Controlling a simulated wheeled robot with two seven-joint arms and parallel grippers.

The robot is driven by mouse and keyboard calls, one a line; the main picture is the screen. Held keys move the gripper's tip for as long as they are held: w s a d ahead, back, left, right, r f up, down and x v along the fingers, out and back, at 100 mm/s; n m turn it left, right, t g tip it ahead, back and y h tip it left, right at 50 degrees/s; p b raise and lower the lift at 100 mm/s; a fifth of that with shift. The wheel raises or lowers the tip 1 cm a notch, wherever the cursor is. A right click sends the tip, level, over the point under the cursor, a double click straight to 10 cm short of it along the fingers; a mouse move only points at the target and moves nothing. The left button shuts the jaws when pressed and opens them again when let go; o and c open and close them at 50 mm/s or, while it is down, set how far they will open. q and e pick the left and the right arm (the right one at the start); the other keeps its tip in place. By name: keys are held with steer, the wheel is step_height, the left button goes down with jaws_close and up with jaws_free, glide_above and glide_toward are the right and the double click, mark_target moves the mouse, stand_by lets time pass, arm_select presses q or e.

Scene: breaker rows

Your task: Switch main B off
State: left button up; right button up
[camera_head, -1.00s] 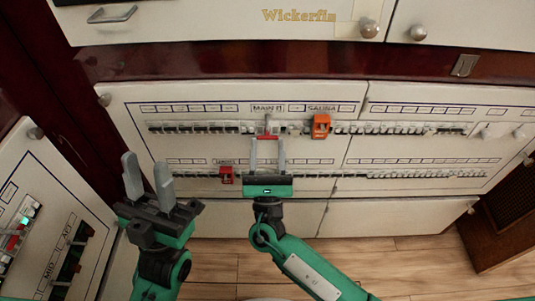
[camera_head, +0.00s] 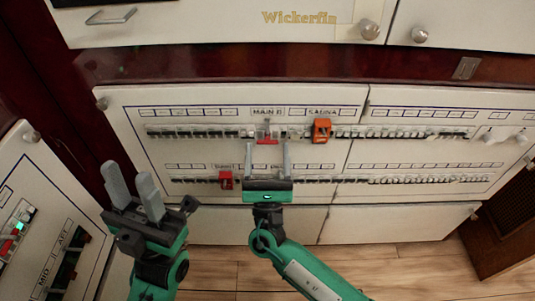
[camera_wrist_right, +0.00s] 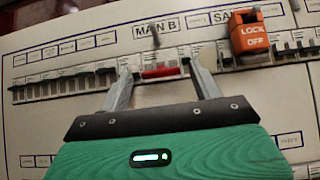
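The main B breaker (camera_head: 267,141) sits in the upper row under the "MAIN B" label. It has a red bar and a thin grey stem above it. It also shows in the right wrist view (camera_wrist_right: 160,71). My right gripper (camera_head: 268,149) is open, its two fingers pointing at the panel. In the right wrist view, the fingertips lie left and right of the red bar, with gaps on both sides. I cannot tell how deep they reach. My left gripper (camera_head: 132,184) is open and empty, low and left of the row.
An orange lock-off cover (camera_head: 321,130) sits just right of main B, marked "LOCK OFF" in the wrist view. A red device (camera_head: 225,180) sits in the lower row. Small breakers line both rows. Another panel (camera_head: 55,225) stands at the left.

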steer(key=v, duration=1.4)
steer(key=shift+w, duration=0.15)
